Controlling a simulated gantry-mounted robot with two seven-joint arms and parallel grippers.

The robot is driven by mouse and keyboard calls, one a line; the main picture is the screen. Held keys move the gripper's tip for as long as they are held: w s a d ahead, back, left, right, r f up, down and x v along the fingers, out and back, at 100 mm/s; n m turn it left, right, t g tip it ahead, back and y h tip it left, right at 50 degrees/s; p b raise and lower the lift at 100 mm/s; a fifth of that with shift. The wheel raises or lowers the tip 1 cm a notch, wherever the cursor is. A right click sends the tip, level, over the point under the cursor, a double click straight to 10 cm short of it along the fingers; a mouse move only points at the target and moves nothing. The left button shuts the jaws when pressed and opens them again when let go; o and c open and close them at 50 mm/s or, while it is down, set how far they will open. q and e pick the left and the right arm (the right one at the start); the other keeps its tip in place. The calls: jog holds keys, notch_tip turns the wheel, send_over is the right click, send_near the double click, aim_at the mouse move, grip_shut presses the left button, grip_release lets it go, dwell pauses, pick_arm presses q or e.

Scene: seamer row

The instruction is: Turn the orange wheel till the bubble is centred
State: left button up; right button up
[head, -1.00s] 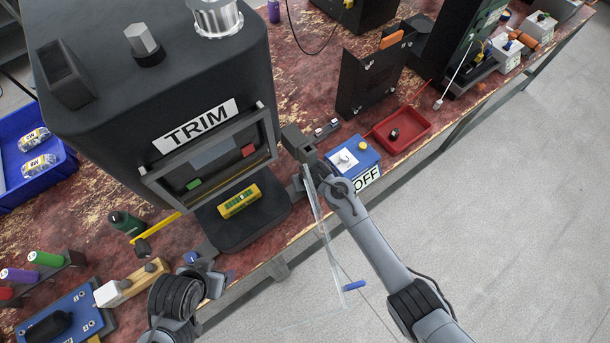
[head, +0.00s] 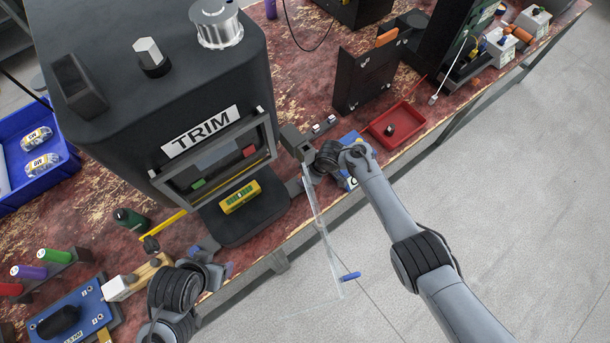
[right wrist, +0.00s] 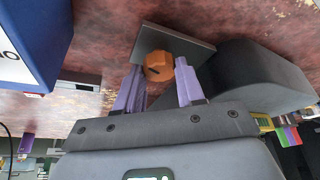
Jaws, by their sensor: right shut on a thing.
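The orange wheel (right wrist: 157,66) shows in the right wrist view against a dark plate. My right gripper (right wrist: 160,85) has one purple finger on each side of it and is shut on it. In the head view the wheel is hidden, and my right wrist (head: 335,158) is right of the TRIM machine. A yellow level (head: 240,197) with a green window lies on the machine's black base (head: 250,228). Its bubble is too small to make out. My left gripper (head: 208,258) is low near the bench's front edge, partly hidden by its arm; its jaws are unclear.
The TRIM machine (head: 150,95) stands behind the level, with a clear hinged panel (head: 322,228) hanging in front. A blue box (head: 350,138) is mostly covered by my right arm. A red tray (head: 413,117) is further right.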

jog(key=shift+n, duration=0.5)
jog(key=shift+b, duration=0.3)
jog(key=o, duration=1)
